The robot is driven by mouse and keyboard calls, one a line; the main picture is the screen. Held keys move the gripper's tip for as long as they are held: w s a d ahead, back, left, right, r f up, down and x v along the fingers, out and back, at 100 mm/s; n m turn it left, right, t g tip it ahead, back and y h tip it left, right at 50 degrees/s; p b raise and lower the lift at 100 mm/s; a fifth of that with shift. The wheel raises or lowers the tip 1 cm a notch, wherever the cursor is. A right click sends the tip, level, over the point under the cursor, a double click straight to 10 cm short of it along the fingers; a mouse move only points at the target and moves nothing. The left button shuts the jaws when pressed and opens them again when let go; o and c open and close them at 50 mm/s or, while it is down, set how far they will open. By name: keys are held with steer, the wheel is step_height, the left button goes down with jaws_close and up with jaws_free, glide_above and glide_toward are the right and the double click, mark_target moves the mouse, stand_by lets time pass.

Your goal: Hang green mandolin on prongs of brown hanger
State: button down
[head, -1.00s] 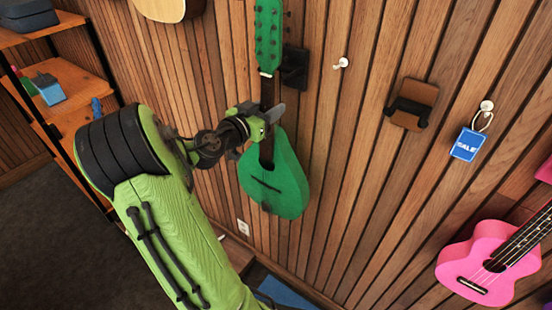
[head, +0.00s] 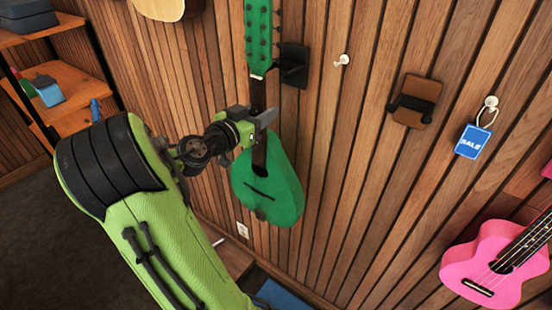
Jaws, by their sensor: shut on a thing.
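The green mandolin (head: 268,190) is upright with its headstock (head: 262,40) at the top and its body below. My gripper (head: 258,118) is shut on its dark neck, just above the body. The brown hanger (head: 415,100), a brown plate with dark prongs, is on the wall to the right of the mandolin, and its prongs are empty. The mandolin stands clear to the left of it. My gripper hides part of the neck.
A black hanger (head: 294,65) is on the wall just right of the mandolin's headstock. A white peg (head: 343,60) sits between the two hangers. A blue sale tag (head: 472,141) hangs right of the brown hanger. A pink ukulele (head: 492,265) is at the lower right. Shelves (head: 75,85) stand at the left.

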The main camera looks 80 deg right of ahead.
steer(key=shift+b+v, duration=0.8)
steer(key=shift+v, duration=0.85)
steer(key=shift+a, duration=0.1)
